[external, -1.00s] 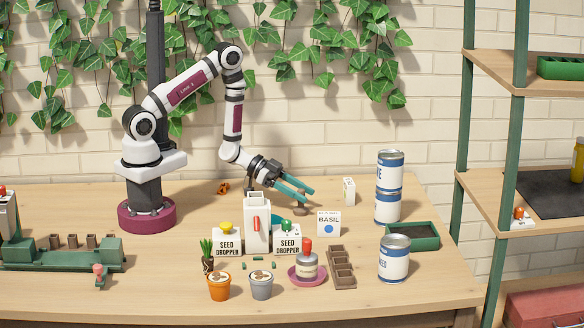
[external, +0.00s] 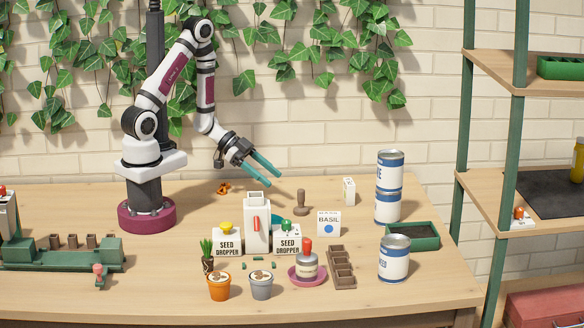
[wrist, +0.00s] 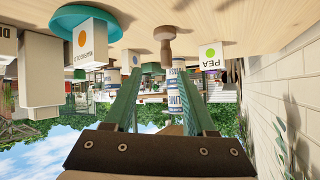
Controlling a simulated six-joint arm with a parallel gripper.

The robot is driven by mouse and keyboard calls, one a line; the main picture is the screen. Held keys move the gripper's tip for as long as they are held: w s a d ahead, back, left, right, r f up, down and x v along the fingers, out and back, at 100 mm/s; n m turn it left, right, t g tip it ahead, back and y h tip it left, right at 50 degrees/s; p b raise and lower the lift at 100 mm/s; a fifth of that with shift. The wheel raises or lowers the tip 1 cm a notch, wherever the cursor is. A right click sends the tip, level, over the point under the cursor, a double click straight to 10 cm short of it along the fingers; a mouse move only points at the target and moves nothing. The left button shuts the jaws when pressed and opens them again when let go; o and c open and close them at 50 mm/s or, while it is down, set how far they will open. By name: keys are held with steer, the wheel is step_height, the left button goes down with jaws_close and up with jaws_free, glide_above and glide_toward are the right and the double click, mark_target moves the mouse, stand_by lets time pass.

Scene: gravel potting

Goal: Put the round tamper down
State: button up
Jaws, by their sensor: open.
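The round tamper (external: 302,203), a brown wooden piece with a knob handle and a wider round foot, stands upright on the table behind the basil card. In the wrist view the tamper (wrist: 165,42) shows beyond the fingertips, and nothing touches it. My gripper (external: 278,178) is open and empty, with teal fingers, above the table to the upper left of the tamper. In the wrist view the gripper (wrist: 160,75) has its fingers apart with nothing between them.
A tall white dispenser (external: 257,222) stands between two seed droppers in front. The basil card (external: 328,223), a small white box (external: 349,190) and stacked cans (external: 388,208) stand to the right. Table behind the dispenser is mostly clear.

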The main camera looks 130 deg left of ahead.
steer(key=w+d+r+m+g+y, duration=0.1)
steer(key=w+d+r+m+g, duration=0.3)
steer(key=d+r+g, duration=0.3)
steer(key=s+d+r+m+g+h, duration=0.1)
steer(key=s+d+r+g, duration=0.1)
steer(key=s+d, duration=0.3)
steer(key=s+d+r+m+g+h, duration=0.1)
steer(key=s+d+r, duration=0.4)
steer(key=d, duration=0.8)
steer(key=shift+s+r+m+g+h, duration=0.15)
steer(key=shift+s+m+g+h, duration=0.15)
steer(key=shift+s+m+g, duration=0.25)
